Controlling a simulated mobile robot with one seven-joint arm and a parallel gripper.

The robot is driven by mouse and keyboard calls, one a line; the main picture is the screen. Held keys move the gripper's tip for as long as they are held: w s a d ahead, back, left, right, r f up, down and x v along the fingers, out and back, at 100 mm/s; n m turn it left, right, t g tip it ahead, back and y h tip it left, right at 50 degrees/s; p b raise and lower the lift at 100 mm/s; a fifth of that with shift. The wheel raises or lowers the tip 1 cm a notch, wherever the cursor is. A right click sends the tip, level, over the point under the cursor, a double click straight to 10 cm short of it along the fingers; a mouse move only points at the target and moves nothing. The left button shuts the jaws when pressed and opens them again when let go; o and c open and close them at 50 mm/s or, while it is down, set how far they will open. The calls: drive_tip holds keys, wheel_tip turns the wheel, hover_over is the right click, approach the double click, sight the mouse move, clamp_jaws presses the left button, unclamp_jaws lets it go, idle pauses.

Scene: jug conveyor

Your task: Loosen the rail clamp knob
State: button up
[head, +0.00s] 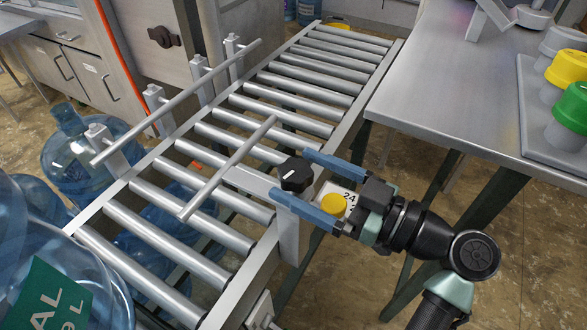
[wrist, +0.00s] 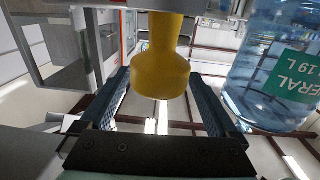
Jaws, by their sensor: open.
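The black clamp knob (head: 296,174) with a white mark sits on top of a post at the near side of the conveyor, beside a thin guide rail (head: 230,167). My gripper (head: 290,173) comes in from the right. Its two blue fingers are open, one on each side of the knob in the picture; I cannot tell whether either touches it. In the wrist view a yellow flared piece (wrist: 160,72) shows between the open fingers, and the black knob cannot be made out there.
A yellow cap (head: 334,206) shows between the fingers, beside a white label. Water jugs (head: 50,290) stand at the left; one also shows in the wrist view (wrist: 270,75). A steel table (head: 450,90) with yellow and green knobs lies at the right. The rollers are empty.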

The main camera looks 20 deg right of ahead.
drive_tip(key=v, duration=1)
drive_tip(key=shift+s+d, duration=0.25)
drive_tip(key=shift+s, duration=0.05)
drive_tip(key=shift+r, duration=0.1)
